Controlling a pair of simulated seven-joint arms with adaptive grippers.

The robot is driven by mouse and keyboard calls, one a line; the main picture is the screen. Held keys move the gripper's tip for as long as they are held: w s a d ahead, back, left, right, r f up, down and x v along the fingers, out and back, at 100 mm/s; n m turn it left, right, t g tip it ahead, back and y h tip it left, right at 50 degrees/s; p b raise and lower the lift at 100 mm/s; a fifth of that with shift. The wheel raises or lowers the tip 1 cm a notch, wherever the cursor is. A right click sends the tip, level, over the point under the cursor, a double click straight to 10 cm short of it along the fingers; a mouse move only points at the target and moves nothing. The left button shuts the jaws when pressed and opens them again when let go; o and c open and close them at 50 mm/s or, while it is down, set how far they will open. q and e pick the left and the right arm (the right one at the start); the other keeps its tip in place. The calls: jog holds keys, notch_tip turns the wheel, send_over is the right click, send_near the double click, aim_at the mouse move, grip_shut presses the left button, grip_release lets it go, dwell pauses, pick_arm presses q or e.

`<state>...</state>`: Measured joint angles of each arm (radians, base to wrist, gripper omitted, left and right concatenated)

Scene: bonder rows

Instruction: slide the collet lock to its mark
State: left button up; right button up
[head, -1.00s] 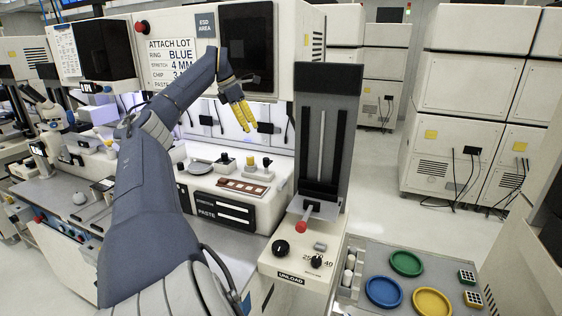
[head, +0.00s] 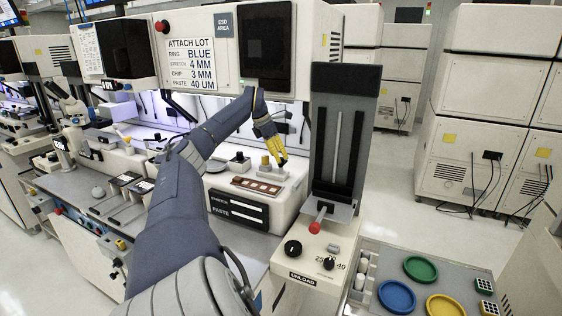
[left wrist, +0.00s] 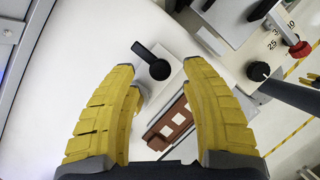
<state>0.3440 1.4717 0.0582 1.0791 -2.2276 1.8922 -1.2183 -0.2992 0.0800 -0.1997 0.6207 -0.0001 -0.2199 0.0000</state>
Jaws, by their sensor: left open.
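My left gripper (head: 274,154) is open, with yellow fingers pointing down over the white bench machine (head: 284,198). In the left wrist view, the open fingers (left wrist: 158,68) frame a black knob with a short lever (left wrist: 153,62) on a pale block; nothing is held. This knob may be the collet lock, but I cannot read a label or make out its mark. My right gripper is not in view.
A brown strip with pale squares (head: 257,186) lies just in front, also in the left wrist view (left wrist: 172,128). A tall dark unit with a red-knobbed lever (head: 314,228) stands right. Blue (head: 397,296), green (head: 420,269) and yellow (head: 445,306) rings lie on the grey tray.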

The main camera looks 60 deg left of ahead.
aim_at(281, 158)
pick_arm(q)
jog(key=shift+x, duration=1.55)
jog(key=shift+o, duration=0.2)
grip_shut()
